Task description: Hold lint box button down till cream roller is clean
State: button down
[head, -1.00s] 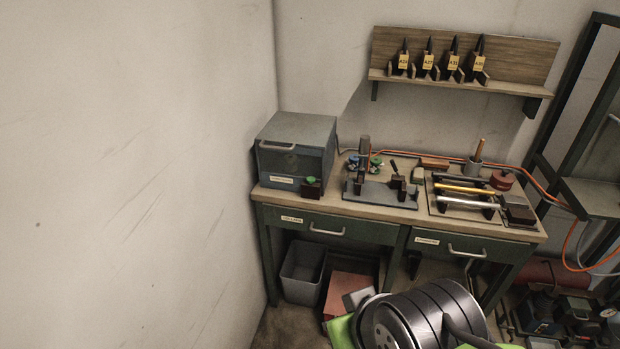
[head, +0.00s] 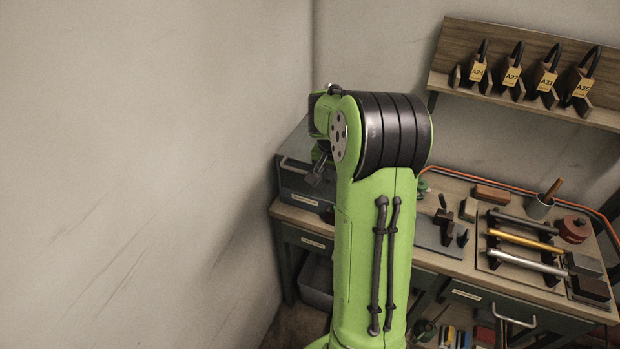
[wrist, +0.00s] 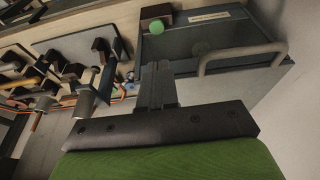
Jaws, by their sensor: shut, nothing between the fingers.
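The grey lint box (head: 293,180) stands at the left end of the workbench, partly hidden behind my arm in the head view. In the wrist view the lint box (wrist: 215,35) shows its label and bar handle. Its round green button (wrist: 157,27) sits on a small dark block beside the box. My gripper (wrist: 156,66) is shut and empty, its fingertips pointing toward the button and apart from it in the picture. In the head view the button is hidden by my arm. I cannot make out a cream roller.
A rack at the right holds dark, gold and silver rollers (head: 525,240). A red round tin (head: 573,229) and a cup (head: 540,206) stand behind it. A grey fixture plate (head: 436,238) lies mid-bench. The wall (head: 150,170) is close on the left.

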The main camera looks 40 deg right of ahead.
jog(key=x, duration=0.8)
jog(key=a+b+x, duration=0.1)
jog(key=x, duration=0.4)
jog(key=shift+s+f, duration=0.3)
jog(key=shift+s, duration=0.1)
jog(key=shift+f, duration=0.35)
